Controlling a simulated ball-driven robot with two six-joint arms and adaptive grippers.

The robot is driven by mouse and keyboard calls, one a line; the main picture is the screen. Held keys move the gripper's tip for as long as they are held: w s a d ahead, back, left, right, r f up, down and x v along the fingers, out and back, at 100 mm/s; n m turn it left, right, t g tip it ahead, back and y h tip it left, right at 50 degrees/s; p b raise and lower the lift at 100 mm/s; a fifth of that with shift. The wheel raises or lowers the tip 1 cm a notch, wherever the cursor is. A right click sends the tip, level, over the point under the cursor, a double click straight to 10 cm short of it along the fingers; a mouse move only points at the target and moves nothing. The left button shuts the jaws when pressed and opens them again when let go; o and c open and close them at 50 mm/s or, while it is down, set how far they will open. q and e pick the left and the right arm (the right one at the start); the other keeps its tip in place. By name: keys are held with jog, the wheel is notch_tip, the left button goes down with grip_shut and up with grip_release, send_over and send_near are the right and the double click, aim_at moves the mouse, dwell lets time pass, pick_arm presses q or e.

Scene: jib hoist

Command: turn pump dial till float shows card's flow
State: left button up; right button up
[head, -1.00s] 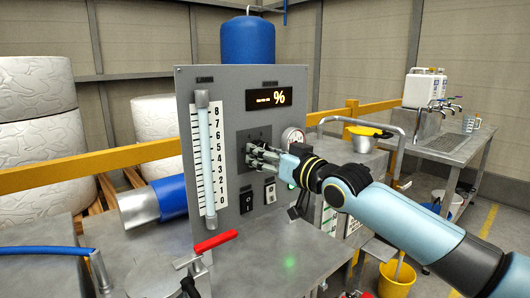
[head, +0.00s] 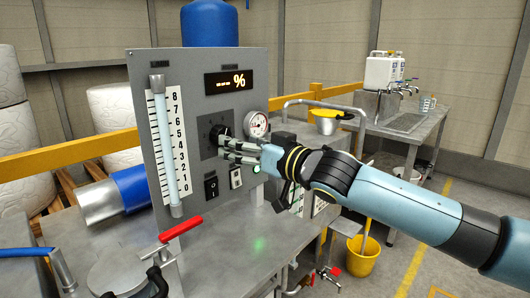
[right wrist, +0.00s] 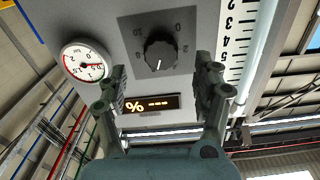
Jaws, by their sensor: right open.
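The pump dial (head: 217,133) is a black round knob on a dark square plate on the grey panel. In the right wrist view the dial (right wrist: 160,55) shows a white pointer line toward the picture's bottom. My right gripper (head: 230,150) is just right of and below the dial in the head view. Its fingers (right wrist: 162,82) are open, with the dial visible between them and nothing held. The flow tube (head: 165,140) stands upright on the panel beside a white 0-to-8 scale (head: 181,140); I cannot make out its float. No flow card is recognisable. My left gripper is not in view.
The display (head: 230,80) reads dashes and a % sign. A round gauge (head: 256,124) is right of the dial; two switches (head: 211,187) (head: 235,178) are below it. A red-handled lever (head: 181,229) stands in front. A yellow bucket (head: 363,258) is on the floor.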

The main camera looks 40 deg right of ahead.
jog(key=s, duration=0.6)
jog(key=shift+s+d, duration=0.2)
jog(key=shift+s, duration=0.2)
dwell(0.4)
